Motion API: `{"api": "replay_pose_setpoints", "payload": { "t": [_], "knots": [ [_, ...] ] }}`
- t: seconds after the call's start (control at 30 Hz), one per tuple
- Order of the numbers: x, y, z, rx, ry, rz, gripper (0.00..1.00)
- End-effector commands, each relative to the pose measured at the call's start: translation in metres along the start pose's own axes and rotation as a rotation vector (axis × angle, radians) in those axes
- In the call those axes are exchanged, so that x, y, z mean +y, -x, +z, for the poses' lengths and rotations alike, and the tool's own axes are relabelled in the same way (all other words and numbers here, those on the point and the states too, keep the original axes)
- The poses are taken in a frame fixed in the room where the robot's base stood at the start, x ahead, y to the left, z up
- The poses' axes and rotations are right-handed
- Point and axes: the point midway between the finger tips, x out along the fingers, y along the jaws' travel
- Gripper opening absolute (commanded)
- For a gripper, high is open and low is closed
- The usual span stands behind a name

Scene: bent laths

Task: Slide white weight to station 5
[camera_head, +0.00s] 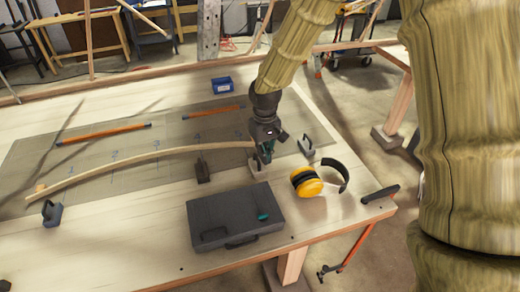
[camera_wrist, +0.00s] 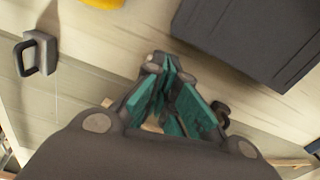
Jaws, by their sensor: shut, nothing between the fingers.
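My gripper (camera_head: 266,153) is shut and empty, low over the right end of the thin bent lath (camera_head: 150,156). Its green fingers also show in the wrist view (camera_wrist: 168,72). A grey weight with a dark handle (camera_head: 306,148) stands to the right and shows in the wrist view (camera_wrist: 41,52). A dark weight (camera_head: 203,171) stands by the lath's middle. Another grey weight (camera_head: 51,213) is at far left. Faint blue station marks (camera_head: 115,156) line the sheet; their numbers are hard to read.
A dark toolbox (camera_head: 235,215) lies in front of the lath, and yellow earmuffs (camera_head: 306,182) lie to the right.

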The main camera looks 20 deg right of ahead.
Motion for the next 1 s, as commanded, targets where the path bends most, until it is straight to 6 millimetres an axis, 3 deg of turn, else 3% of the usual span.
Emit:
{"api": "replay_pose_setpoints", "payload": {
  "t": [0.6,1.0],
  "knots": [
    [-0.001,-0.062,0.0,-0.001,0.002,0.001,0.0],
    [-0.002,-0.07,-0.001,0.001,0.002,0.0,0.0]
  ]
}}
